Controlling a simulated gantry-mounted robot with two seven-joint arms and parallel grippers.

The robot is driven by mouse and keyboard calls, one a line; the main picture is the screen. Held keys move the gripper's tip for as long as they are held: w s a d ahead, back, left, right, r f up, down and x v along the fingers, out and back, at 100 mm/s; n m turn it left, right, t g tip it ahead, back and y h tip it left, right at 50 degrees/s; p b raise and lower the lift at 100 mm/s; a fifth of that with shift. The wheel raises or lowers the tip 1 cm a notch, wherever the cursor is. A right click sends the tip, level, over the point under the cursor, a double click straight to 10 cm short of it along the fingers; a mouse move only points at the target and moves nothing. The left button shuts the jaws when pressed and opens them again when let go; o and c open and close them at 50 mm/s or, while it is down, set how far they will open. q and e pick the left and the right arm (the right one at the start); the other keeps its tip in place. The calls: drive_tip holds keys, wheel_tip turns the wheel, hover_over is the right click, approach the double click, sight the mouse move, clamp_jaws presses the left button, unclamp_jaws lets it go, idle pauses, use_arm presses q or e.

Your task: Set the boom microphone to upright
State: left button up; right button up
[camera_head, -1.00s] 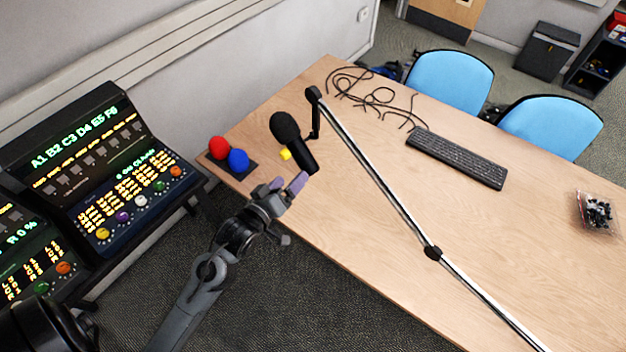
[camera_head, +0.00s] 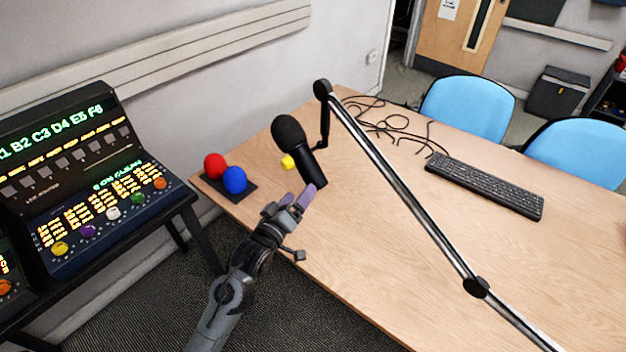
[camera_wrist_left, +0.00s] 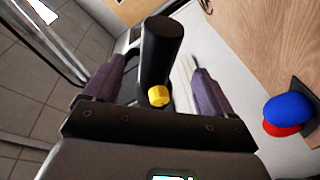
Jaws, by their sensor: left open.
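The black microphone (camera_head: 311,169) has a round foam head (camera_head: 288,131) and hangs from the end of a silver boom arm (camera_head: 405,193). In the head view it is tilted, foam end to the upper left. A small yellow knob (camera_head: 287,162) shows at its side. My left gripper (camera_head: 298,198), with purple-grey fingers, is just below the microphone's lower end. In the left wrist view, the microphone body (camera_wrist_left: 161,50) lies between the open fingers of the left gripper (camera_wrist_left: 159,68), with gaps on both sides. The yellow knob (camera_wrist_left: 158,96) is near the palm. My right gripper is out of view.
A red ball (camera_head: 214,166) and a blue ball (camera_head: 235,179) sit on a dark pad at the table's left corner. A keyboard (camera_head: 486,187) and loose cables (camera_head: 390,122) lie behind the boom. A lit console (camera_head: 85,175) stands left. The front tabletop is clear.

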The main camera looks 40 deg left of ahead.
sight(313, 176)
use_arm(q)
drive_tip(key=b+x, duration=0.1)
drive_tip(key=x, duration=0.8)
drive_tip(key=c, duration=1.4)
